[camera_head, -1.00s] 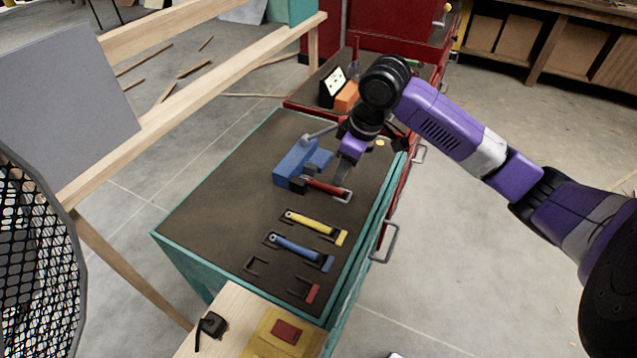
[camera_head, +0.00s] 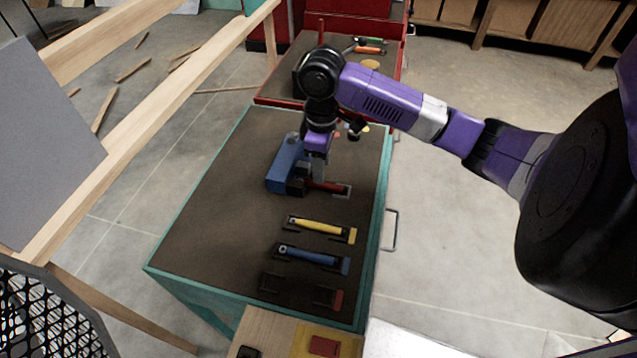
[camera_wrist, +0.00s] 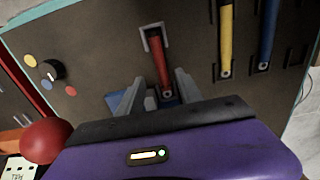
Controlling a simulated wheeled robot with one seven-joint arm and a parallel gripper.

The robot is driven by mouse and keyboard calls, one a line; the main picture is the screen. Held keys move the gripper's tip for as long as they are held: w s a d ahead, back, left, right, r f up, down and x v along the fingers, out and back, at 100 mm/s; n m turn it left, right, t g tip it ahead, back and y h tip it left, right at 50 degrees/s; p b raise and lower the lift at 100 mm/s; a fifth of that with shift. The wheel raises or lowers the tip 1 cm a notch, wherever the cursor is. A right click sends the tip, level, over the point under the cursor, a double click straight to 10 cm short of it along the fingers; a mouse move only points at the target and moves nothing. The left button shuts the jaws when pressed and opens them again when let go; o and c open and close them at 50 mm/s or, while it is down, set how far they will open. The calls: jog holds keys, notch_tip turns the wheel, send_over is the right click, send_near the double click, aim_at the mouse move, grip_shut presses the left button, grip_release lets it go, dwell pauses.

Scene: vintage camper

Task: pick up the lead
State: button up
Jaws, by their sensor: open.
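I cannot tell for sure which thing is the lead. A red bar-like piece (camera_head: 328,187) lies in dark and grey holders on the grey-brown cabinet top, beside a blue block (camera_head: 288,165). My gripper (camera_head: 318,172) points down at the red piece's left part. In the wrist view, the open fingers (camera_wrist: 163,88) stand on either side of the near end of the red piece (camera_wrist: 161,60), with gaps visible. Its far end sits in a grey bracket (camera_wrist: 153,36). Contact with the fingers is not clear. The blue block's edge (camera_wrist: 117,101) shows left of the fingers.
A yellow bar (camera_head: 321,228) and a blue bar (camera_head: 312,258) lie in holders nearer the front. A red cabinet (camera_head: 285,92) with small items stands behind. A wooden rail (camera_head: 150,120) runs along the left. The cabinet top's left part is clear.

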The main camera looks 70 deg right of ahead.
aim_at(327, 187)
jog(key=shift+s+a+f+p, duration=0.15)
jog(key=shift+f+p, duration=0.45)
jog(key=shift+f, duration=2)
grip_shut()
